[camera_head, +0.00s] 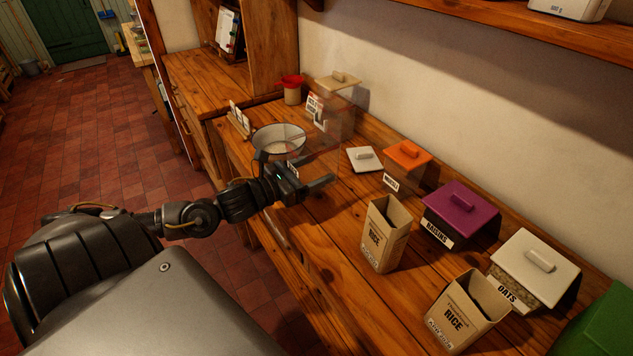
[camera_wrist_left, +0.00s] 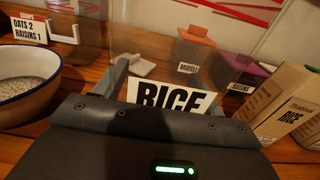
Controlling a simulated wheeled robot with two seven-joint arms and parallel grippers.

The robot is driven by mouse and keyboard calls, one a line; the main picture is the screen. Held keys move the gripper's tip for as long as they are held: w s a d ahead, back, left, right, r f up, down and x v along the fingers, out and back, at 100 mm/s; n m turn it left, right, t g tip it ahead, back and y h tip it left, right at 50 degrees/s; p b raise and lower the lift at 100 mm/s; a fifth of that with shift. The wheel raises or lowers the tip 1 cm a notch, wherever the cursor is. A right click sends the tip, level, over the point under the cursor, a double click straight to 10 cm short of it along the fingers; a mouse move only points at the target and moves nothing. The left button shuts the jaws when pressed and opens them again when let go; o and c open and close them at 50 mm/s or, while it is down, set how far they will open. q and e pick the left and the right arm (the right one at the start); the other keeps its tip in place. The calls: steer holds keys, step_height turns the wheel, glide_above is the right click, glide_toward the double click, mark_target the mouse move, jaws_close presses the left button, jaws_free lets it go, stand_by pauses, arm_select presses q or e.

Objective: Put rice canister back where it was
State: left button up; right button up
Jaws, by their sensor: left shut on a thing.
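The rice canister (camera_head: 327,150) is a clear, see-through box, faint in the head view. In the left wrist view its white RICE label (camera_wrist_left: 172,98) faces me. My left gripper (camera_head: 318,171) is shut on the canister; its fingers flank the label in the left wrist view (camera_wrist_left: 168,82). I cannot tell whether the canister touches the counter. A loose white lid (camera_head: 364,157) lies on the counter just right of it, and also shows in the left wrist view (camera_wrist_left: 148,66). My right gripper is not in view.
An enamel bowl (camera_head: 279,138) with pale grain stands left of the canister. A muesli canister with an orange lid (camera_head: 407,153), a raisins canister (camera_head: 461,211) and an oats canister (camera_head: 536,267) line the wall. Open rice cartons (camera_head: 383,233) stand in front. A beige-lidded container (camera_head: 338,82) is behind.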

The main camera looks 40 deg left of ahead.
arm_select(q)
steer(key=shift+w+a+f, duration=0.15)
steer(key=shift+w+f, duration=0.35)
steer(key=shift+f, duration=0.1)
steer(key=shift+w+a+f, duration=0.15)
steer(key=shift+w+f, duration=0.3)
steer(key=shift+f, duration=0.15)
step_height(320, 180, down, 2)
steer(key=shift+w+f+p, duration=0.1)
steer(key=shift+f+p, duration=0.05)
steer(key=shift+p, duration=0.4)
steer(key=shift+f, duration=0.5)
steer(key=shift+f, duration=0.1)
steer(key=o, duration=1.2)
